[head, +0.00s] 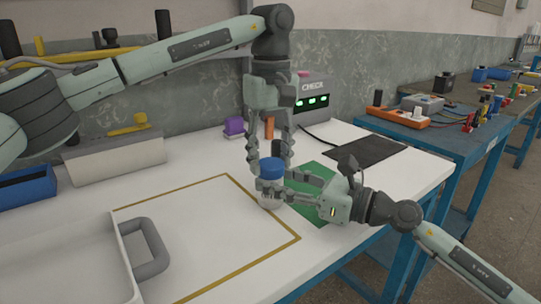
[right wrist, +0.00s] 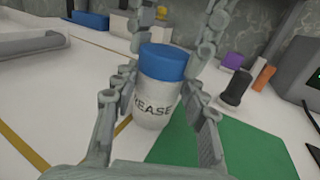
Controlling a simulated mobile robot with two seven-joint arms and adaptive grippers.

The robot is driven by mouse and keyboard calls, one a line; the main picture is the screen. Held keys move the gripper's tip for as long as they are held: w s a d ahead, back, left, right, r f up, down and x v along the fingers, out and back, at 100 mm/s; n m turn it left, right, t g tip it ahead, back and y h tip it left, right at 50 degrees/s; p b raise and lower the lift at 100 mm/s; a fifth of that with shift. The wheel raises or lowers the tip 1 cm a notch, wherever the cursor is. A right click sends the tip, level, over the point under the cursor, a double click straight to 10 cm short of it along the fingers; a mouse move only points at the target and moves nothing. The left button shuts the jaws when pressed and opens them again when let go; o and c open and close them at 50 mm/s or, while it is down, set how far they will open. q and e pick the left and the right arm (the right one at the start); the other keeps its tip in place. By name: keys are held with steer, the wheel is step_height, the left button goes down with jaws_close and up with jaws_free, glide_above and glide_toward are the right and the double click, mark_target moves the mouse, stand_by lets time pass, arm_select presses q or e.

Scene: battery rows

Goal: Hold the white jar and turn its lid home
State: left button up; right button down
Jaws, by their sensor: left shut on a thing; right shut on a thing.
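The white jar (head: 268,203) stands upright at the left edge of the green mat, with its blue lid (head: 271,169) on top. In the right wrist view the white jar (right wrist: 153,104) shows dark lettering, partly hidden, and the blue lid (right wrist: 163,62) sits on it. My right gripper (head: 277,192) reaches in from the right and is shut on the jar's body, a finger on each side. My left gripper (head: 271,165) points down from above and is shut on the lid. Whether a gap remains under the lid cannot be told.
A green mat (head: 315,208) lies under my right gripper. A white tray with a grey handle (head: 149,249) is at the front left, by a yellow outline. The CHECK box (head: 313,97), a purple block (head: 233,126) and a black mat (head: 364,151) are behind.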

arm_select(q)
steer(key=m, duration=0.6)
steer(key=o, duration=0.9)
steer(key=shift+r, duration=0.1)
step_height(320, 180, up, 12)
arm_select(e)
steer(key=c, duration=0.8)
jaws_free()
steer(key=shift+o, duration=0.2)
